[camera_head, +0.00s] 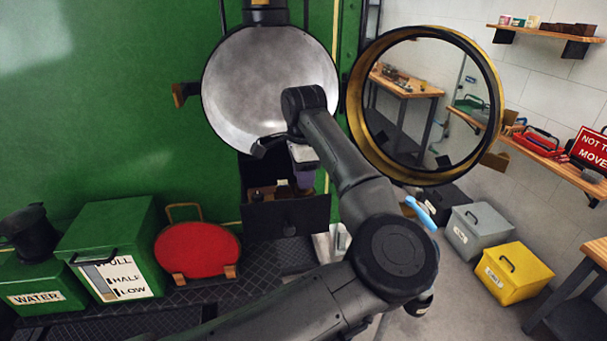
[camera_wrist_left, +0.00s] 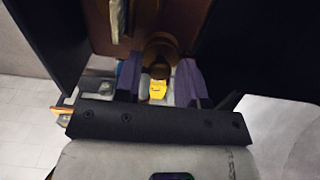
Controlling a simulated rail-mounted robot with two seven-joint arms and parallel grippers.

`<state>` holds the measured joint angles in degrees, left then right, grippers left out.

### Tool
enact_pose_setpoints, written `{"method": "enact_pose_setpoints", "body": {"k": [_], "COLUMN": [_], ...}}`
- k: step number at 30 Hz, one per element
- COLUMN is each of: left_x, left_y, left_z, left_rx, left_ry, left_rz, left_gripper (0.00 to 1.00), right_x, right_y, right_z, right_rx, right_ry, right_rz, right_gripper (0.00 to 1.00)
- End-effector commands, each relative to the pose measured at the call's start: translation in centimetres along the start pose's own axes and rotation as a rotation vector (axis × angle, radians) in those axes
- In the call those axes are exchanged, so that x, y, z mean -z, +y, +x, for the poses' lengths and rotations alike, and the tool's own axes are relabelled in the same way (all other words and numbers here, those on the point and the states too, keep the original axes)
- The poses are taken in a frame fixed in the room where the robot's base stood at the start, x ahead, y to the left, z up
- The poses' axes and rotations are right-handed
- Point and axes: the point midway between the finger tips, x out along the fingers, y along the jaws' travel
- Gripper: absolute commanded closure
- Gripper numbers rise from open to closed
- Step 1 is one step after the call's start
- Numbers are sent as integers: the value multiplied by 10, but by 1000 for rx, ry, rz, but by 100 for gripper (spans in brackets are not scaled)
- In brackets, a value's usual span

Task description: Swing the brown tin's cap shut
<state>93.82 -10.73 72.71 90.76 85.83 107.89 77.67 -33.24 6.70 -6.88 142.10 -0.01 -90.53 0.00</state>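A brown rounded thing (camera_wrist_left: 160,48), possibly the brown tin or its cap, shows at the fingertips in the left wrist view. I cannot tell whether its cap is open. In the head view, small brown items (camera_head: 266,191) sit in a dark open-topped box (camera_head: 290,214) below the round lamp; the arm partly hides that area. My left gripper (camera_head: 304,181) points down at the box's right end. Its purple fingers (camera_wrist_left: 159,78) stand apart, with the brown thing at or just beyond their tips; contact is unclear. My right gripper is not in view.
The lamp's glass door (camera_head: 356,110) with its brass rim hangs open right of the arm. A red round board (camera_head: 197,250) and a green water-gauge box (camera_head: 113,240) stand at left. Grey (camera_head: 478,232) and yellow (camera_head: 517,273) boxes stand on the floor at right.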

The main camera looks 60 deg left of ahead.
Motion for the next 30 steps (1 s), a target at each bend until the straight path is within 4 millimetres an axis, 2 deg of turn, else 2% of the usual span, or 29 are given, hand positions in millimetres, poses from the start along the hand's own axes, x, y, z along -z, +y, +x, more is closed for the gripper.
{"method": "enact_pose_setpoints", "body": {"k": [3, 10, 14, 30], "left_x": [0, 0, 0, 0], "left_y": [0, 0, 0, 0], "left_z": [0, -1, -10, -109], "left_rx": [0, 0, 0, 0], "left_ry": [0, 0, 1, 1], "left_rz": [0, 0, 1, 1], "left_gripper": [53, 53, 53, 53], "right_x": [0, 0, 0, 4], "right_y": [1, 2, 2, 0], "right_z": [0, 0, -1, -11], "right_rx": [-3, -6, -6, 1], "right_ry": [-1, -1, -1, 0], "right_rz": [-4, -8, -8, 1], "right_gripper": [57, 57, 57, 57]}}
